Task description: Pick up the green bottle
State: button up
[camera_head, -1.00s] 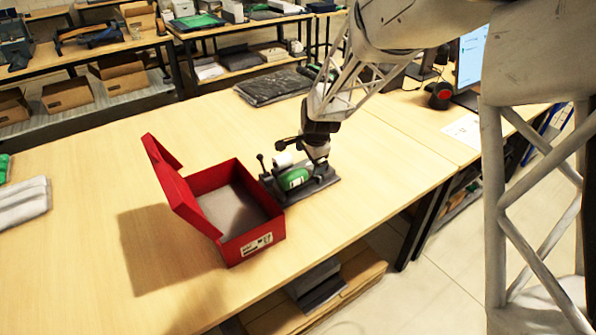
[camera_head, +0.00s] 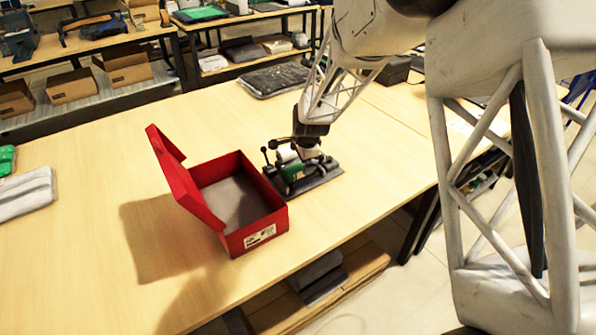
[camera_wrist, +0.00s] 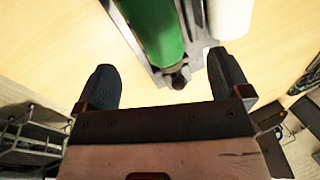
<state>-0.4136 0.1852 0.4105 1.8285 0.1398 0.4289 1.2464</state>
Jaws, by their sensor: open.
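The green bottle (camera_head: 294,172) lies on its side on a dark grey tray (camera_head: 320,181) right of the red box. In the wrist view the green bottle (camera_wrist: 154,28) runs down from the top edge, its dark narrow end just beyond and between my fingertips. My gripper (camera_wrist: 165,84) is open, with one finger on each side and nothing held. In the head view my gripper (camera_head: 299,162) is low over the tray and partly hides the bottle. A white cylinder (camera_wrist: 229,18) lies beside the bottle on its right.
An open red box (camera_head: 262,232), its lid raised, stands just left of the tray. A folded white cloth (camera_head: 25,196) lies at far left and a black bag (camera_head: 273,80) at the back. The table front is clear.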

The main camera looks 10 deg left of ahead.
aim_at(301, 165)
jog(key=shift+w+a+f, duration=0.1)
jog(key=shift+f, duration=0.35)
jog(key=shift+f, duration=0.15)
jog(key=shift+x, duration=2.45)
jog(key=c, duration=1.1)
jog(key=shift+o, duration=0.2)
